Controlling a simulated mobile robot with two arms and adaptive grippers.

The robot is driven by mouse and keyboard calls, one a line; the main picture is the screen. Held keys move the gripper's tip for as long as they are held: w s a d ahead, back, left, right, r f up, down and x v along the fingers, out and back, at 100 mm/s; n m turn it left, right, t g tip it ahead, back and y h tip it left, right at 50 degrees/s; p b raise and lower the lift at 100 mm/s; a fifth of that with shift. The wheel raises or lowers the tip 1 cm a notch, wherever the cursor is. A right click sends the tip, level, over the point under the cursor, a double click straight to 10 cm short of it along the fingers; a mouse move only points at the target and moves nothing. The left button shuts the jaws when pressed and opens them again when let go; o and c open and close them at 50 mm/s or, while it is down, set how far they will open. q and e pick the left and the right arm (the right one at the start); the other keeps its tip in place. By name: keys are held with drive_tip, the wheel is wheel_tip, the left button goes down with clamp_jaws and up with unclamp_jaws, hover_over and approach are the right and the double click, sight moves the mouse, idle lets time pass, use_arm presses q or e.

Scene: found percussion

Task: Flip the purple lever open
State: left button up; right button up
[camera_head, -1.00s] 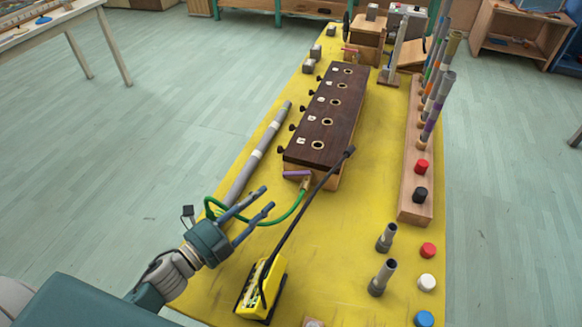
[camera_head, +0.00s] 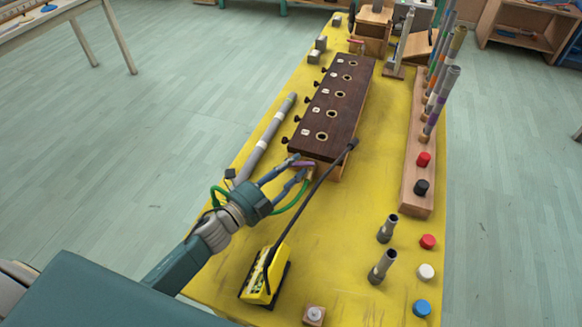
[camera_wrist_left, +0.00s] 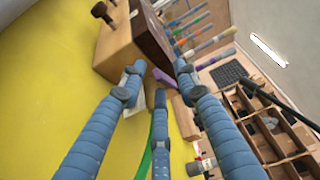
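The purple lever (camera_head: 305,163) sits at the near end of the dark wooden box (camera_head: 327,125), low on its front face. It also shows in the left wrist view (camera_wrist_left: 163,77), just beyond and between the fingertips. My left gripper (camera_head: 296,167) is open, with its fingers spread on either side of the lever's near end. In the head view the fingertips partly overlap the lever, and I cannot tell whether they touch it. A green hose (camera_head: 293,201) runs by the lever and under the fingers. My right gripper is not in view.
A black rod (camera_head: 310,198) rises from a yellow device (camera_head: 258,283) to the box's near corner, close right of the gripper. A grey tube (camera_head: 266,137) lies left of the box. Two short grey tubes stand right; the yellow table (camera_head: 345,235) between is clear.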

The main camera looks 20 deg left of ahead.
use_arm(q)
clamp_jaws()
drive_tip(key=shift+s+d+n+t+y, duration=0.3)
drive_tip(key=shift+n+y, duration=0.2)
drive_tip(key=shift+y, duration=0.3)
drive_tip(key=shift+s+d+n+t+y+b, duration=0.15)
drive_tip(key=shift+n+y+b, duration=0.2)
drive_tip(key=shift+y, duration=0.25)
drive_tip(key=shift+s+d+n+t+y+b, duration=0.15)
drive_tip(key=shift+n+y+b, duration=0.1)
drive_tip(key=shift+n+y, duration=0.3)
drive_tip(key=shift+a+y, duration=0.15)
drive_tip(key=shift+y, duration=0.2)
unclamp_jaws()
drive_tip(key=s, duration=0.4)
drive_tip(key=s+a, duration=0.1)
drive_tip(key=s, duration=0.3)
drive_tip(key=s+a, duration=0.1)
drive_tip(key=s, duration=0.3)
